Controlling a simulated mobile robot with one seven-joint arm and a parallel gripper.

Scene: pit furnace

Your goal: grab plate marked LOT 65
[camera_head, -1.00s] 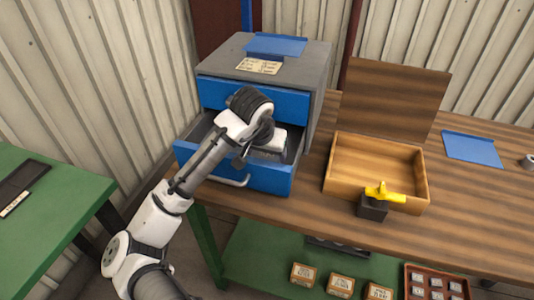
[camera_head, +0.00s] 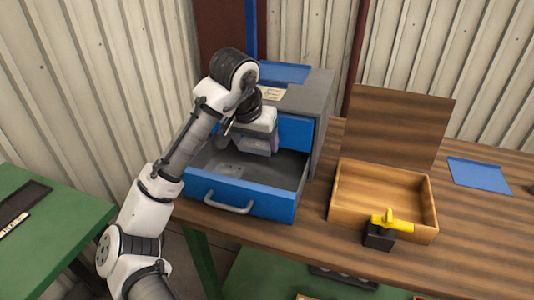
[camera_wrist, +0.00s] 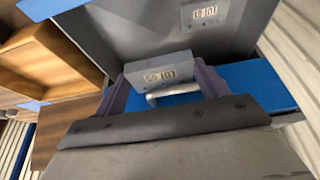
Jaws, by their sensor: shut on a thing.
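My gripper (camera_head: 257,152) is above the open blue drawer (camera_head: 240,197) of the grey cabinet. In the wrist view my gripper's two purple fingers (camera_wrist: 165,80) are shut on a small grey plate (camera_wrist: 174,65) with a pale label. The label's lettering is upside down and too small to read surely. A second, similar grey plate (camera_wrist: 205,14) with a label lies on the drawer floor, apart from the held one. It shows faintly in the head view (camera_head: 231,168).
The grey cabinet (camera_head: 318,100) stands on a wooden bench (camera_head: 310,232). An open wooden box (camera_head: 345,205) is to its right, with a black block (camera_head: 379,238) bearing a yellow handle (camera_head: 391,223) before it. A blue sheet (camera_head: 479,174) lies at right. A green table (camera_head: 60,235) is at left.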

